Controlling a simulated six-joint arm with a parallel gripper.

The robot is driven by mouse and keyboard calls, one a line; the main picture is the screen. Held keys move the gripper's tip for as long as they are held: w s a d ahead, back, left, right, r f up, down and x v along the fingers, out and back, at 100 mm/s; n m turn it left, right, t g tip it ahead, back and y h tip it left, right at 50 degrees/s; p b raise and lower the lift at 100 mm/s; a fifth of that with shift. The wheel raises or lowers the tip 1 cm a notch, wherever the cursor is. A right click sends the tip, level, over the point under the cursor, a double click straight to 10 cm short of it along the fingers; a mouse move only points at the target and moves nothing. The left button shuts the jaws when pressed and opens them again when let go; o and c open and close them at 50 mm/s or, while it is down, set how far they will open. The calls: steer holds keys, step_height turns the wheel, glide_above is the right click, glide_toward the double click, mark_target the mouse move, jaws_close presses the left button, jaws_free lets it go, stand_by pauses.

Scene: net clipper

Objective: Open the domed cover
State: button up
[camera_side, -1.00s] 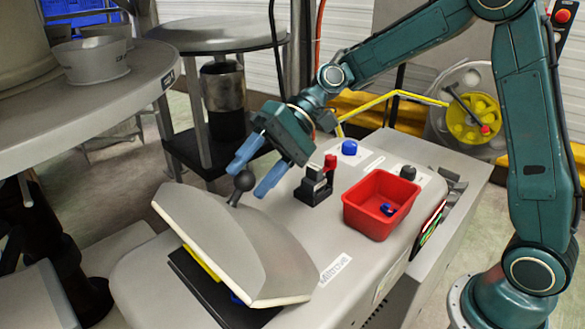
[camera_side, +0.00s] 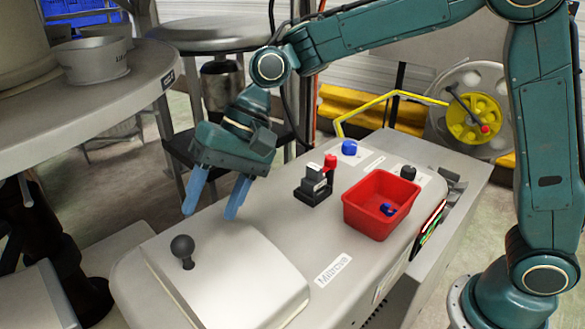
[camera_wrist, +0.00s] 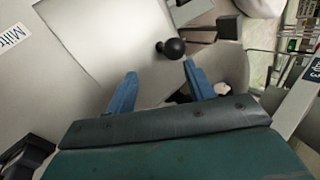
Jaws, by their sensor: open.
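The domed cover (camera_side: 235,275) is a pale grey lid lying down flat on the machine, with no gap seen beneath it. Its black ball knob (camera_side: 182,246) stands upright near its left edge. My gripper (camera_side: 209,213) is open and empty, with blue fingers pointing down, above and behind the knob and apart from it. In the wrist view the cover (camera_wrist: 105,40) fills the upper left. There the knob (camera_wrist: 174,47) shows just beyond the fingertips, not between them. What lies under the cover is hidden.
A red bin (camera_side: 362,222) with a small blue item stands right of the cover on the machine top. A black block with a red knob (camera_side: 317,182) and a blue button (camera_side: 349,147) are behind. A round grey table (camera_side: 105,90) is at left.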

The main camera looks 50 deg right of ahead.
mark_target(182, 238)
steer(key=shift+a+f+h, duration=0.35)
steer(key=shift+a+h, duration=0.1)
steer(key=shift+a, duration=0.2)
steer(key=shift+a+f+h, duration=0.3)
steer(key=shift+a+h, duration=0.1)
steer(key=shift+a, duration=0.3)
steer(key=shift+a+f+h, duration=0.35)
steer(key=shift+a+h, duration=0.1)
steer(key=shift+a, duration=0.2)
steer(key=shift+a+f+h, duration=0.75)
steer(key=shift+a+h, duration=0.05)
steer(key=shift+a, duration=0.25)
steer(key=shift+r, duration=0.15)
steer(key=v, duration=1.2)
steer(key=s+d+r+t, duration=0.1)
steer(key=s+d+r, duration=0.25)
steer(key=d, duration=0.55)
steer(key=s+d+f+n+t+h, duration=0.1)
steer(key=s+d+f, duration=0.3)
steer(key=s+d, duration=0.5)
steer(key=s+d+f+n+t+h, duration=0.1)
steer(key=s+d+f+t, duration=0.2)
steer(key=s+d, duration=0.6)
steer(key=shift+d+f, duration=0.8)
steer(key=shift+d, duration=1.05)
